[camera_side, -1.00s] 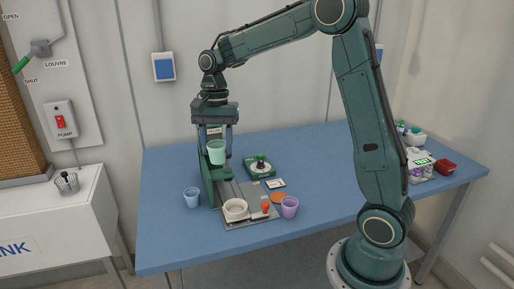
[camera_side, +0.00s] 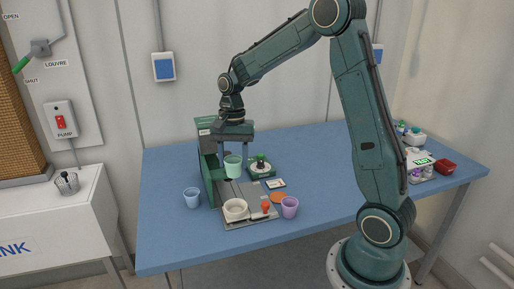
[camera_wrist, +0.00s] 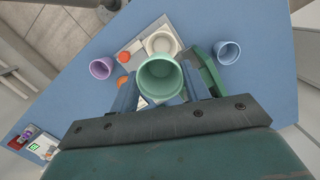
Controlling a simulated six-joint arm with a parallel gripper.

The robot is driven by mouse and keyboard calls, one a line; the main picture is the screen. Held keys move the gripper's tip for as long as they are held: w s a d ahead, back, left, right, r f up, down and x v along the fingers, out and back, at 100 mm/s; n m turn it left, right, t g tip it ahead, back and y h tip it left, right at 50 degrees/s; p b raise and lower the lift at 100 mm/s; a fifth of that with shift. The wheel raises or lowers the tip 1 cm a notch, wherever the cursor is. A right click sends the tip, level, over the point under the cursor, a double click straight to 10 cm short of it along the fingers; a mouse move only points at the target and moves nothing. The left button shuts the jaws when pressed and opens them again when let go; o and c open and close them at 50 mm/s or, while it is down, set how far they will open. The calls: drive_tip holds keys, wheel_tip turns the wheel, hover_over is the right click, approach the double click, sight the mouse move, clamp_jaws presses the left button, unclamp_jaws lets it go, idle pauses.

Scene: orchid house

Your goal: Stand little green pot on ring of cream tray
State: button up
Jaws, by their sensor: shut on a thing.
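The little green pot (camera_side: 233,168) is pale mint, upright and held in the air by my gripper (camera_side: 233,160). In the wrist view the pot (camera_wrist: 160,82) sits between my two fingers, its open mouth towards the camera. A round cream dish with a raised rim (camera_side: 235,209), perhaps the cream tray with its ring, rests on a grey plate at the table's near side. The pot is above and apart from it. In the wrist view the cream dish (camera_wrist: 162,34) shows just beyond the pot, which hides part of its surroundings.
A green upright stand (camera_side: 208,175) rises left of the pot, close to my gripper. A blue cup (camera_side: 192,198) and a purple cup (camera_side: 289,207) flank the grey plate (camera_side: 252,219).

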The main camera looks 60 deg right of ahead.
wheel_tip(320, 180, down, 9)
drive_tip(key=shift+f, duration=0.1)
idle(0.3)
drive_tip(key=shift+f, duration=2.1)
drive_tip(key=o, duration=0.9)
drive_tip(key=shift+f, duration=0.1)
drive_tip(key=shift+o, duration=0.2)
drive_tip(key=r, duration=0.4)
drive_tip(key=d+r, duration=0.1)
drive_tip(key=r, duration=0.7)
drive_tip(key=shift+w+d, duration=0.15)
drive_tip(key=shift+w, duration=0.1)
drive_tip(key=shift+r, duration=0.1)
